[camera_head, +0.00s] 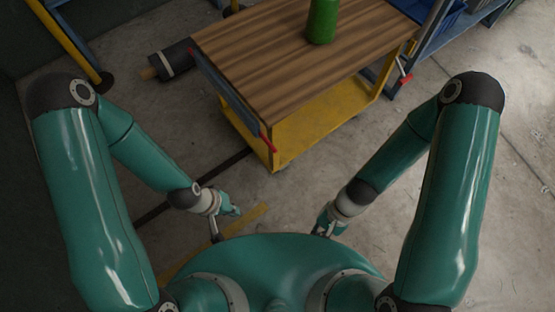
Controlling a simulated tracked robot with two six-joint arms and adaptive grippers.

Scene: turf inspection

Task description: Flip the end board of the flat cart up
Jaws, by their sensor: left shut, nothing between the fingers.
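The flat cart (290,52) has a brown wood-plank deck on a yellow frame and stands ahead of me. A narrow dark blue-grey board (226,92), which looks like its end board, runs along the deck's left short edge, with a red piece at its near end. It seems to be folded down, but its full face is not visible. My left gripper (230,211) is shut and empty, low over the floor, nearer me than the cart and apart from it. My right gripper (322,229) is close to my body, partly hidden; its fingers are unclear.
A green cylinder (322,20) stands on the deck. A dark roll (172,60) lies on the floor left of the cart. A blue rack with a bin (437,20) stands at the back right. Concrete floor between me and the cart is clear.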

